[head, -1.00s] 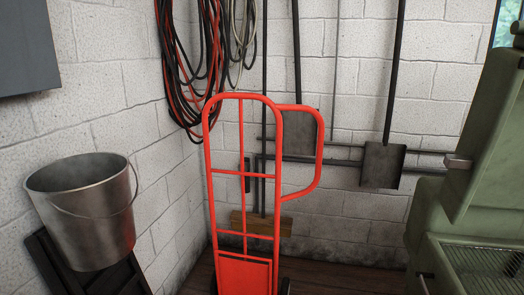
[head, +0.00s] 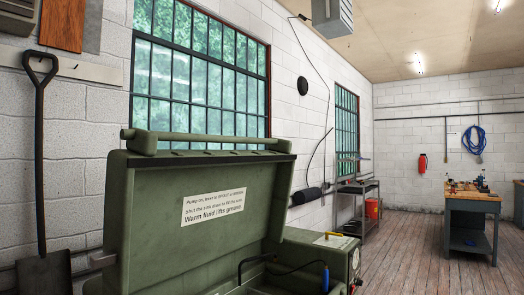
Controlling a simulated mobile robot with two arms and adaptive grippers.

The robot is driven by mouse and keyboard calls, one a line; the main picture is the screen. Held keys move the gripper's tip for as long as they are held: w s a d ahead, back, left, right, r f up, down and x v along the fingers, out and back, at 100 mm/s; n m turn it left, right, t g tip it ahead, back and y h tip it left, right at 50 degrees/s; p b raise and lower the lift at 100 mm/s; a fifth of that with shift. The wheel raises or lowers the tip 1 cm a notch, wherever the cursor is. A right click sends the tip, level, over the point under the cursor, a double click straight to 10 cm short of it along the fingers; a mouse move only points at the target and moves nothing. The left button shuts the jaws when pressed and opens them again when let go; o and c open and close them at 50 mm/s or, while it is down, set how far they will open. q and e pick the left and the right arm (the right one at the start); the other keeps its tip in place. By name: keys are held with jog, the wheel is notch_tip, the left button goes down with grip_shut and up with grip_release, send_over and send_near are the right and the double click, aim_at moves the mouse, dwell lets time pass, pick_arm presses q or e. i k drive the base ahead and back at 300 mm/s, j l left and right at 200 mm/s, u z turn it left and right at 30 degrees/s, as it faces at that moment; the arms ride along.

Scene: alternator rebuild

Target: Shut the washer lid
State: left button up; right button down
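The green washer (head: 318,254) stands close in front, at the lower middle of the head view. Its lid (head: 160,225) is raised upright and carries a white label with printed text (head: 213,205). A bar (head: 200,140) runs along the lid's top edge. Part of the washer's open inside shows at the bottom, with a dark hose (head: 290,269) and a blue-handled piece (head: 325,278). The lower part of the washer is cut off by the frame. Neither of my grippers is in view.
A shovel (head: 40,150) hangs on the wall at left. Open wooden floor (head: 400,262) lies to the right. A workbench (head: 470,215) stands farther back, with a metal shelf (head: 362,205) along the window wall. A red extinguisher (head: 422,163) hangs on the far wall.

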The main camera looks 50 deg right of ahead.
aim_at(168, 214)
jog(key=z, duration=1.45)
jog(key=i+l+u, duration=0.3)
jog(key=k+l, duration=0.05)
